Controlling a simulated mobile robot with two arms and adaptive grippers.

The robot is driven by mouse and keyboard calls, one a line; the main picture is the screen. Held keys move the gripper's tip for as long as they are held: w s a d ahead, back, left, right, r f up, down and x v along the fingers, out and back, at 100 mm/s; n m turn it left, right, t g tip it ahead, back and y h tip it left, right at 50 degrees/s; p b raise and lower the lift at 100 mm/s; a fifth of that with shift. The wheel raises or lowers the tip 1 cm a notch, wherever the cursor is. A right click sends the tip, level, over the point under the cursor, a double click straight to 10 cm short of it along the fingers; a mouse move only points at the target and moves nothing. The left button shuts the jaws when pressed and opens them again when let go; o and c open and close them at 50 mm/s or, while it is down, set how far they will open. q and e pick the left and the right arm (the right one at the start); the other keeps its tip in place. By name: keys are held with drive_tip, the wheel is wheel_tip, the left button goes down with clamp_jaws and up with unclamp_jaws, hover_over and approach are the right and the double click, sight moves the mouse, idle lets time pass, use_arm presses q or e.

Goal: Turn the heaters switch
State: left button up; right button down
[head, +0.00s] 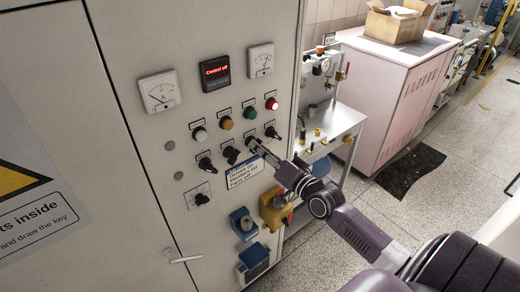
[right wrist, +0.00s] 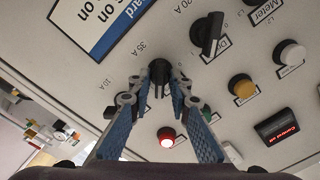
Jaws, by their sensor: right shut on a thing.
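A row of black rotary switches sits on the grey control cabinet (head: 120,30). My right gripper (head: 258,147) is at the third switch from the left in that row. In the right wrist view my right gripper (right wrist: 160,95) has its two blue-padded fingers on either side of this black knob (right wrist: 158,68), closed on it. The label of this knob is hidden, so I cannot read whether it says heaters. The neighbouring black switch (right wrist: 210,35) has a label starting "Dr". My left gripper is not in view.
Above the switches are white, yellow, green and lit red (head: 271,104) buttons, two gauges and a display (head: 215,73) reading "Control off". A blue and white sign (head: 243,172) and a yellow box (head: 275,208) are below. A metal side table (head: 345,118) stands to the right.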

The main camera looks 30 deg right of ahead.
drive_tip(key=c, duration=2)
unclamp_jaws()
drive_tip(key=shift+c, duration=0.2)
drive_tip(key=s+d, duration=0.1)
drive_tip(key=s, duration=1.1)
